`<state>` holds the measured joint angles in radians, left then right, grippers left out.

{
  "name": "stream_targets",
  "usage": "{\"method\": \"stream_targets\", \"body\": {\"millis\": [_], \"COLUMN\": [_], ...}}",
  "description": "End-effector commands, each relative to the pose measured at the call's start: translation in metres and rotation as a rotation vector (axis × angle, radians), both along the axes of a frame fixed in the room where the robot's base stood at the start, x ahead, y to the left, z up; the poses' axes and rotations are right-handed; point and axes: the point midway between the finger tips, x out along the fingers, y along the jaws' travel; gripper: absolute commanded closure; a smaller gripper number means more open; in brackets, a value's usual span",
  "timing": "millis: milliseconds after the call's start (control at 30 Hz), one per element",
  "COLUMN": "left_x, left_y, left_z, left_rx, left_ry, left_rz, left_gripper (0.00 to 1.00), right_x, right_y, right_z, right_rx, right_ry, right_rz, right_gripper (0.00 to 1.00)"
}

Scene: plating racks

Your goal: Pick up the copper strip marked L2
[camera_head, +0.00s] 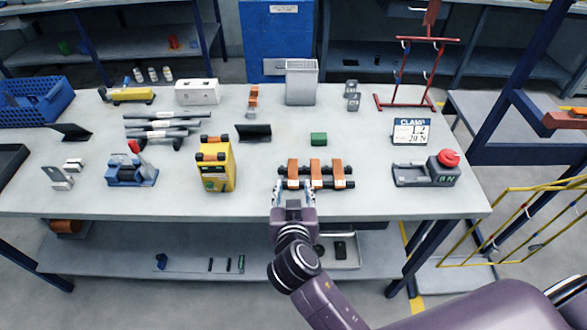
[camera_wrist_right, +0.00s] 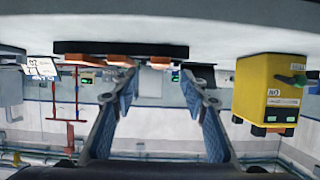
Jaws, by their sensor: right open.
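Three copper strips, left (camera_head: 292,169), middle (camera_head: 315,168) and right (camera_head: 337,171), lie side by side across a black rack (camera_head: 350,184) on the table. Each has a small pale label, too small to read, so I cannot tell which is L2. My right gripper (camera_head: 293,187) is open and empty at the near side of the rack, in front of the left strip. In the upside-down right wrist view, the rack (camera_wrist_right: 75,47) and the strip ends (camera_wrist_right: 117,60) lie beyond the spread fingers (camera_wrist_right: 160,74). My left gripper is not in view.
A yellow device (camera_head: 215,168) stands left of the rack and also shows in the wrist view (camera_wrist_right: 268,90). A green block (camera_head: 319,139) and a black angled stand (camera_head: 253,133) are behind. A red-button box (camera_head: 440,170) is at right. Bare tabletop (camera_head: 375,150) separates them.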

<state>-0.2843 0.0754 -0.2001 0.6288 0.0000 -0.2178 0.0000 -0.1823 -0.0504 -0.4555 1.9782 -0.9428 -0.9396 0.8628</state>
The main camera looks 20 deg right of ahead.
Motion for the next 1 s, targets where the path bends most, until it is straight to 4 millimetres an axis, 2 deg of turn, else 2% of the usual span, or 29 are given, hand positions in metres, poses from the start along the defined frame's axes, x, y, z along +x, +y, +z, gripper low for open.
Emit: {"method": "stream_targets", "body": {"millis": [200, 300, 500, 767, 1000], "left_x": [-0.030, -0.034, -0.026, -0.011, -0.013], "left_y": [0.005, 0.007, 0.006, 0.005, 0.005], "left_z": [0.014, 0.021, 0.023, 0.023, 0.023], "left_rx": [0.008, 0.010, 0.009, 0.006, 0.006], "left_ry": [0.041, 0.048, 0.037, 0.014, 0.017], "left_rz": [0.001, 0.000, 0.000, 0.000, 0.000], "left_gripper": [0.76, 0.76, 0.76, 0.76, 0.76], "right_x": [0.024, 0.037, 0.051, 0.053, 0.052], "right_y": [-0.008, -0.012, -0.015, -0.016, -0.016], "right_z": [0.000, -0.003, -0.015, -0.016, -0.016], "right_rx": [-0.004, -0.005, -0.002, 0.000, 0.000], "right_ry": [-0.001, -0.001, 0.002, 0.001, 0.001], "right_rz": [-0.001, 0.000, 0.000, 0.000, 0.000], "right_gripper": [0.59, 0.59, 0.59, 0.59, 0.86]}}
